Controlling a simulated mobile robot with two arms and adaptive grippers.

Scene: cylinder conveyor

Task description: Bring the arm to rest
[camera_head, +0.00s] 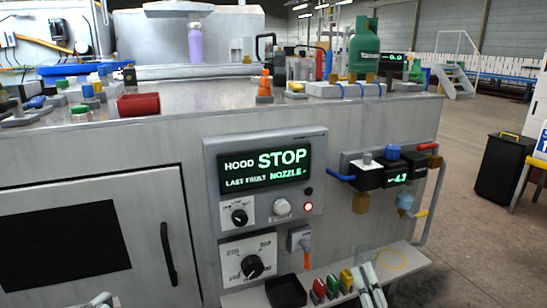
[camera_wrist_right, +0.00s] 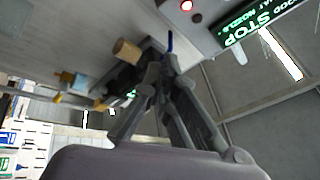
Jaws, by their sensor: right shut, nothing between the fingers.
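My right gripper (camera_head: 370,287) shows at the bottom of the head view, in front of the small shelf of the grey machine (camera_head: 400,125). In the right wrist view its two dark fingers (camera_wrist_right: 165,68) come together at the tips, with nothing held between them. A small grey piece of my left gripper (camera_head: 98,301) shows at the bottom left edge of the head view. Too little of it is in view to tell its jaws.
The control panel (camera_head: 264,175) reads "HOOD STOP, LAST FAULT NOZZLE" with a red light. The shelf (camera_head: 415,258) bears a black tray (camera_head: 286,291) and red, green and yellow pieces close to the right gripper. A valve block (camera_head: 388,170) projects above it. Open floor lies right.

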